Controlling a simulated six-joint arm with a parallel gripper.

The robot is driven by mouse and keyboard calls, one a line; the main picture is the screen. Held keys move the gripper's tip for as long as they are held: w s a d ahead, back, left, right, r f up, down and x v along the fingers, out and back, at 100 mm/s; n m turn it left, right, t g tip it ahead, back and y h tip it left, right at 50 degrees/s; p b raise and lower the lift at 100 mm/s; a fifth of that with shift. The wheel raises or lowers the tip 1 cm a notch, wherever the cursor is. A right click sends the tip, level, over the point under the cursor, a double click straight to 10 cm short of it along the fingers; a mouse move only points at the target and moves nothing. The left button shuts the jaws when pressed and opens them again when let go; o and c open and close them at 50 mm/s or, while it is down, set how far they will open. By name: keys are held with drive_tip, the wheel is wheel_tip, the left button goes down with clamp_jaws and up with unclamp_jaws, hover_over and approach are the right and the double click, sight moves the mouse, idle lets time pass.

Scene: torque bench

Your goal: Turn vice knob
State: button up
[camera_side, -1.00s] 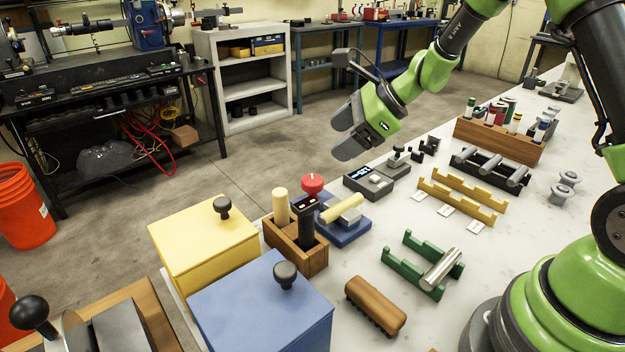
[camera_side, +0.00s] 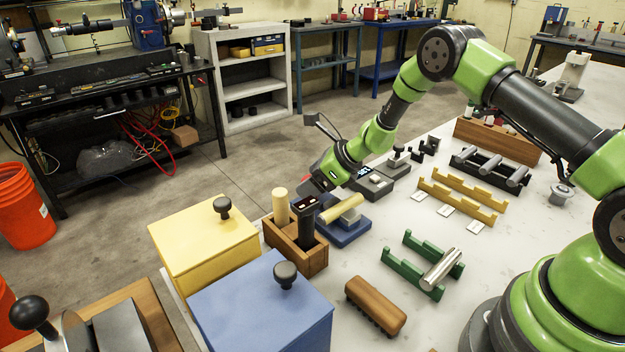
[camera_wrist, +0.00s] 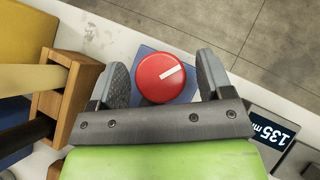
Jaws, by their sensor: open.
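The red knob (camera_wrist: 158,80) with a white pointer stripe sits on a blue base (camera_wrist: 187,92) in the wrist view. My gripper (camera_wrist: 160,82) is open, with one grey finger on each side of the knob. A small gap shows between the knob and each finger, so they appear apart. In the side view my gripper (camera_side: 311,187) is low over the blue vice base (camera_side: 345,234), and only a sliver of the red knob (camera_side: 306,181) shows there; the rest is hidden behind the gripper.
A wooden holder (camera_side: 315,261) with upright handles stands close beside the knob. A display device (camera_side: 372,184) stands on the other side. Yellow (camera_side: 185,262) and blue (camera_side: 240,320) boxes are at the front left. The bench front around the green rack (camera_side: 412,275) has clear patches.

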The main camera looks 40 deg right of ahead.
drive_tip(key=shift+w+f, duration=0.1)
drive_tip(key=shift+f, duration=0.05)
drive_tip(key=shift+c, duration=0.2)
drive_tip(key=c, duration=0.8)
drive_tip(key=shift+c, duration=0.2)
drive_tip(key=shift+n, duration=0.3)
drive_tip(key=n+g+y, duration=0.2)
drive_tip(key=n, duration=0.1)
drive_tip(key=shift+n, duration=0.4)
drive_tip(key=shift+n+g+y, duration=1)
drive_tip(key=shift+n+g, duration=0.5)
drive_tip(key=shift+n, duration=0.4)
drive_tip(key=shift+a+n+g, duration=0.1)
drive_tip(key=shift+n+g, duration=0.3)
drive_tip(key=shift+n, duration=0.1)
drive_tip(key=o, duration=0.9)
